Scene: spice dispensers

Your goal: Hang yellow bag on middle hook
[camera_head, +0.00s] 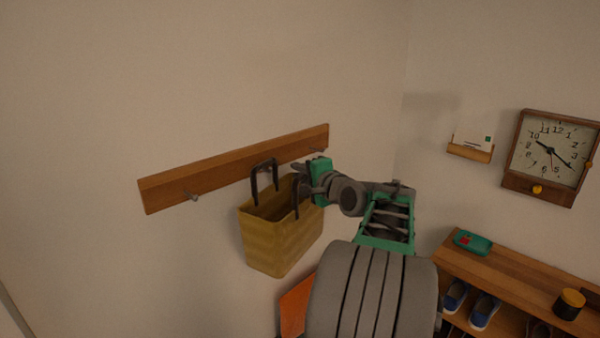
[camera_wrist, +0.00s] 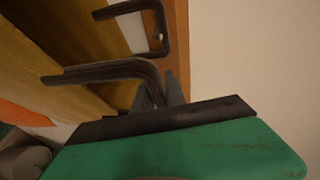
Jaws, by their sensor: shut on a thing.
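The yellow bag (camera_head: 282,240) hangs upright just in front of the wooden rail (camera_head: 225,172), with two dark handles. My gripper (camera_head: 303,184) is at the bag's right side, shut on the near handle (camera_wrist: 110,70). The far handle (camera_head: 264,175) stands up in front of the rail's middle. The left hook (camera_head: 193,197) and right hook (camera_head: 318,150) are bare. The middle hook is hard to make out behind the handle in the head view. In the wrist view a small hook (camera_wrist: 157,38) shows beside the far handle; I cannot tell if the handle is on it.
A wooden shoe rack (camera_head: 510,275) stands at the lower right with a teal item (camera_head: 473,242) and a dark jar (camera_head: 569,304) on top. A clock (camera_head: 550,155) and small letter shelf (camera_head: 470,151) are on the right wall. The wall left of the bag is clear.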

